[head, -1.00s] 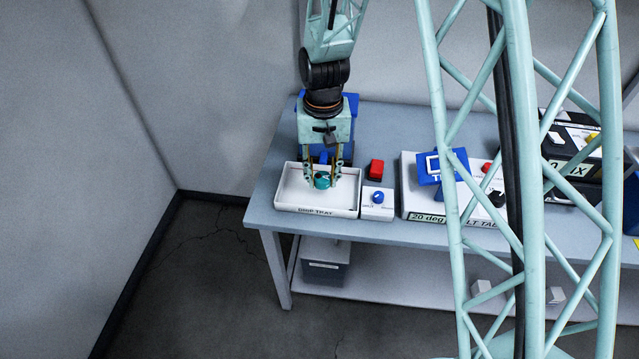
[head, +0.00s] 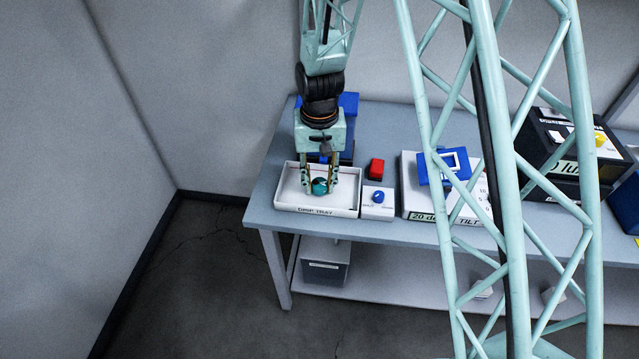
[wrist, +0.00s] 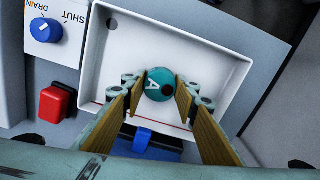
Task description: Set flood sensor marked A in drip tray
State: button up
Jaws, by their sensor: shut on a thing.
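The flood sensor marked A (wrist: 158,85) is a round teal puck with a white letter A and a dark spot. In the head view the sensor (head: 320,187) shows between the fingers, over the drip tray. My gripper (wrist: 158,88) is shut on the sensor, with a finger on each side of it. In the head view my gripper (head: 320,185) points down into the tray. The drip tray (head: 304,211) is white, shallow and labelled on its front wall; it also shows in the wrist view (wrist: 195,30). I cannot tell whether the sensor touches the tray floor.
A white box with a blue knob (head: 378,197), marked DRAIN and SHUT, stands right of the tray. A red block (head: 376,168) sits behind it. A blue box (head: 348,105) stands behind my gripper. A tilt table (head: 418,208) lies farther right.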

aim_at(320, 183)
jog(key=shift+f, duration=0.1)
dwell(0.3)
jog(key=o, duration=0.9)
notch_tip(320, 183, up, 12)
jog(key=shift+r+p, duration=0.15)
jog(key=shift+p, duration=0.5)
dwell(0.9)
